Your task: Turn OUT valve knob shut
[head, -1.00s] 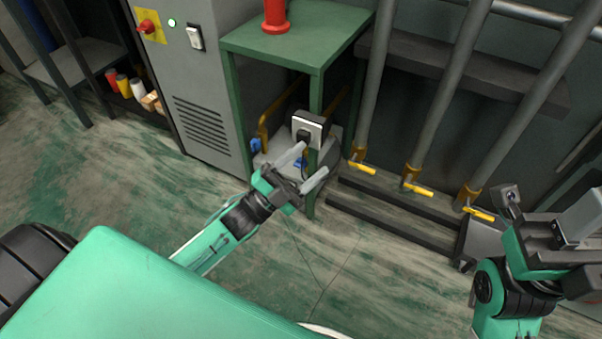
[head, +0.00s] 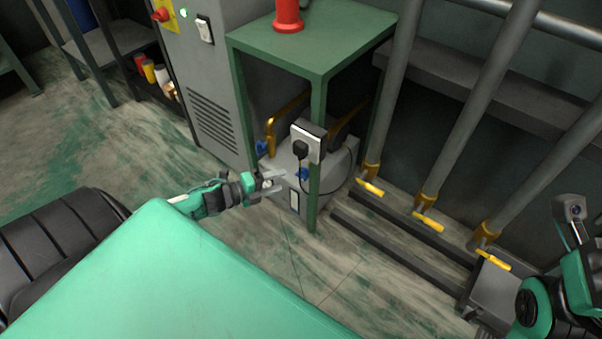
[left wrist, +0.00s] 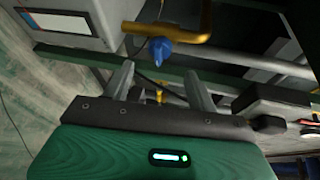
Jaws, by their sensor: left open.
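Two blue knobs show on the pale machine (head: 341,166) under the green table: one at its left side (head: 262,147) and one near its front (head: 303,173). I cannot read which is OUT. My left gripper (head: 272,181) is open and empty, low in front of the machine and apart from it. In the left wrist view a blue knob (left wrist: 159,49) sits on a brass pipe (left wrist: 190,36), just beyond the two spread fingers (left wrist: 160,84) and roughly between them. My right arm (head: 575,285) is at the right edge; its fingers cannot be made out.
A green table (head: 310,42) with a red object (head: 288,15) stands over the machine. Its front leg (head: 317,195) and a socket with a black plug (head: 308,142) are close to my left gripper. Pipes with yellow levers (head: 428,222) stand to the right.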

